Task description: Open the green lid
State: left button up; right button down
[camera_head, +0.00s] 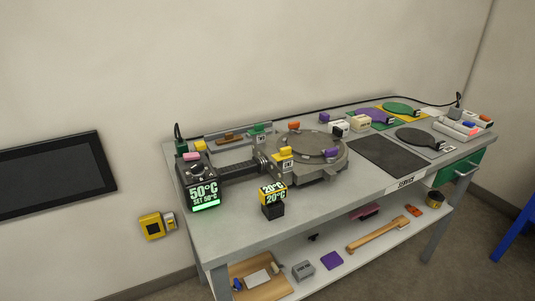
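A round green lid (397,107) lies flat at the back right of the workbench (225,232), over a yellow patch. A small dark piece sits at its right edge. It appears closed, and what is under it is hidden. A purple round lid (369,115) is to its left, and a dark round lid (414,136) is in front of it. Neither of my grippers shows in the head view.
A 50°C heater unit (199,185) and a round grey fixture (315,147) with coloured blocks occupy the bench's left and middle. A white rack (457,128) stands at the right end. A dark mat (390,159) is clear. Tools lie on the lower shelf (360,265).

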aim_at(259, 128)
jog(key=i+j+z, duration=0.1)
jog(key=j, duration=0.6)
jog(key=i+j, duration=0.2)
jog(key=j, duration=0.45)
jog(key=i+j+z, duration=0.15)
jog(key=j, duration=0.55)
jog(key=j+z, duration=0.1)
jog(key=j, duration=0.6)
jog(key=i, duration=0.05)
